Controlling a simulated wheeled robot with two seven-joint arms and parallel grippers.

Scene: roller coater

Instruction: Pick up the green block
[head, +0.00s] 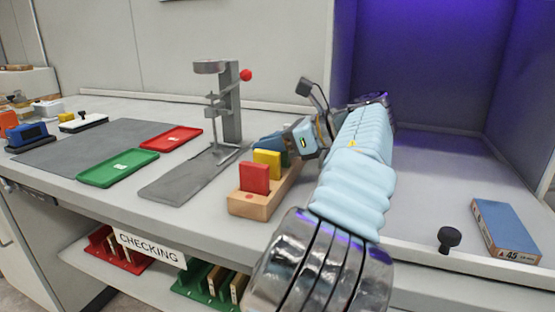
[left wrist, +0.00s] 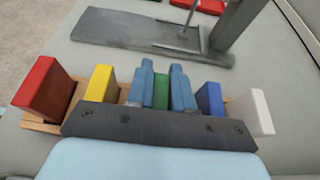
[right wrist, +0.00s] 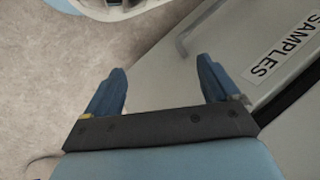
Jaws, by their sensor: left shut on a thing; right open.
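The green block (left wrist: 161,91) stands in the wooden rack (left wrist: 38,126) between the yellow block (left wrist: 99,84) and the blue block (left wrist: 209,98). My left gripper (left wrist: 162,88) is shut on the green block, one blue finger on each side of it. I cannot tell whether the block is raised. My right gripper (right wrist: 163,88) is open and empty in the right wrist view, above the floor beside the counter.
A red block (head: 254,178) and a white block (left wrist: 249,112) stand at the rack's ends. A grey stand with a red knob (head: 228,105) is behind the rack. Green (head: 118,168) and red (head: 171,138) trays lie left. A blue-topped box (head: 503,230) and black knob (head: 449,238) lie right.

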